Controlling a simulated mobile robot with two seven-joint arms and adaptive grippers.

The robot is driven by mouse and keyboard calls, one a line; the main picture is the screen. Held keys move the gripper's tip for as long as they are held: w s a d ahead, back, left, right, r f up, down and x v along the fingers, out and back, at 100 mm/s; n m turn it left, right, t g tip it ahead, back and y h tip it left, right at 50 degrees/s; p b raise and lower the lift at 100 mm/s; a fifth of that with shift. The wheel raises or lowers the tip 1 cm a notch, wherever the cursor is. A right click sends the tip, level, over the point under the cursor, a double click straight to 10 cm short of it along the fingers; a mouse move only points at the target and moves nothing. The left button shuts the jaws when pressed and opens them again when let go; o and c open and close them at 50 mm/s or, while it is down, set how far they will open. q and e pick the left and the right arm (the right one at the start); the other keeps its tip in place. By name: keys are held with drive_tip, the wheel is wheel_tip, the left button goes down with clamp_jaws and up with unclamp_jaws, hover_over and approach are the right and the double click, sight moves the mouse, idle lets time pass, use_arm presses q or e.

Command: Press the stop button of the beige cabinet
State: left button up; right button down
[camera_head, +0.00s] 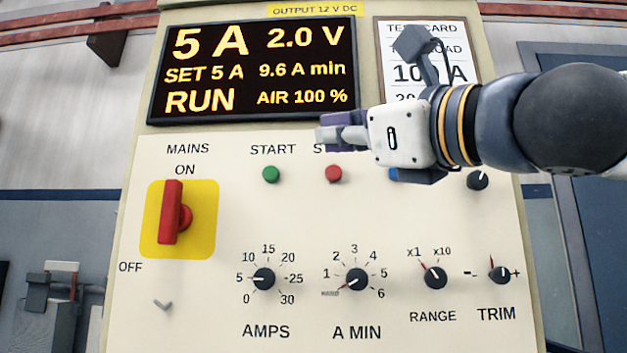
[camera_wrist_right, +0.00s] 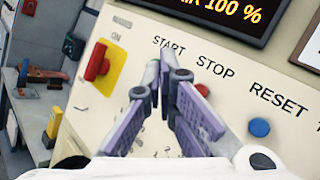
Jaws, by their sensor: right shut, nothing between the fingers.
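The beige cabinet (camera_head: 225,215) fills the middle of the head view. Its red stop button (camera_head: 333,173) sits to the right of the green start button (camera_head: 271,174). The STOP label above it is partly covered by my right gripper (camera_head: 322,133), which comes in from the right, shut and empty, its fingertips just above the button in the picture. In the right wrist view the purple-padded fingers (camera_wrist_right: 162,72) point at the panel, and the stop button (camera_wrist_right: 202,89) shows partly behind one finger. I cannot tell the gap to the panel. My left gripper is not in view.
The red mains switch (camera_head: 173,212) on its yellow plate points to ON. The display (camera_head: 252,68) reads RUN, 5 A, 2.0 V. A blue reset button (camera_wrist_right: 259,127) is right of stop. Several knobs, such as the AMPS knob (camera_head: 264,279), sit lower on the panel.

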sight(334, 173)
drive_tip(key=shift+s+d+r, duration=0.1)
drive_tip(key=shift+s+d, duration=0.15)
drive_tip(key=shift+s, duration=0.05)
drive_tip(key=w, duration=0.9)
